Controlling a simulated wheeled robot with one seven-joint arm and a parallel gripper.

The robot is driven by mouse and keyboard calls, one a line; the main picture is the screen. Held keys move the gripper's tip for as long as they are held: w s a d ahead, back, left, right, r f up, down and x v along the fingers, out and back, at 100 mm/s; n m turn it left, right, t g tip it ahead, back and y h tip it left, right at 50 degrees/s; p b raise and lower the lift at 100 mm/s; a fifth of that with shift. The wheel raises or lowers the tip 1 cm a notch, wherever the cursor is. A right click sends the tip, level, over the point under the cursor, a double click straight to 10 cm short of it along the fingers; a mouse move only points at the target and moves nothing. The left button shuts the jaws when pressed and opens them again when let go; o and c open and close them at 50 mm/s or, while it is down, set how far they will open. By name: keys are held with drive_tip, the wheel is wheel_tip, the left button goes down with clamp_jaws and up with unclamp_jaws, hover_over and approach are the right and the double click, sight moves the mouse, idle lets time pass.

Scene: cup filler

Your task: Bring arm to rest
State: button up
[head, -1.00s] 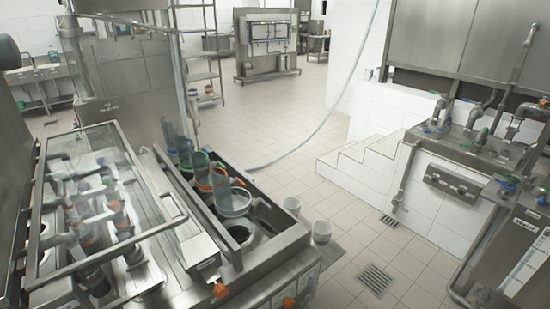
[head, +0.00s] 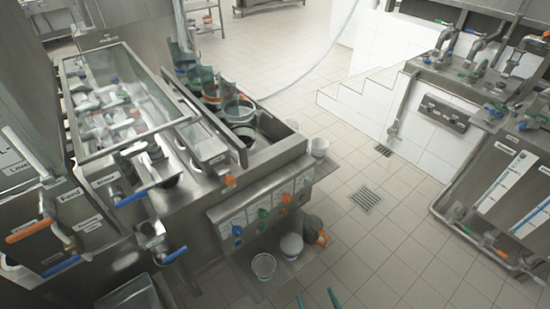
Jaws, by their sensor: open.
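My gripper (head: 317,299) shows only as two teal fingertips at the bottom edge of the head view, right of centre. The fingertips are apart with bare tiled floor between them, so it is open and empty. The rest of my arm is out of view. The fingertips appear over the floor in front of the steel cup-filler machine (head: 190,190), touching nothing that I can see.
White cups (head: 263,266) stand on a low ledge below the machine's front panel (head: 262,215). Valves with orange and blue handles (head: 30,231) stick out at left. Steel tanks with pipes (head: 510,190) stand at right. Tiled floor (head: 390,240) lies clear between, with a drain grate (head: 366,198).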

drive_tip(key=s+a+f+m+g+h, duration=0.1)
drive_tip(key=s+a+g+h, duration=0.15)
drive_tip(key=s+a, duration=0.35)
drive_tip(key=s+a+f+m+g+h, duration=0.1)
drive_tip(key=s+a+f+g, duration=0.2)
drive_tip(key=s, duration=0.6)
drive_tip(key=s+a+r+t, duration=0.1)
drive_tip(key=s+a+r, duration=0.1)
drive_tip(key=r, duration=0.8)
drive_tip(key=s+a+r+t, duration=0.2)
drive_tip(key=r, duration=0.9)
drive_tip(key=s+a+r+t, duration=0.2)
drive_tip(key=r, duration=0.8)
drive_tip(key=shift+s+r, duration=0.35)
drive_tip(key=shift+r, duration=0.05)
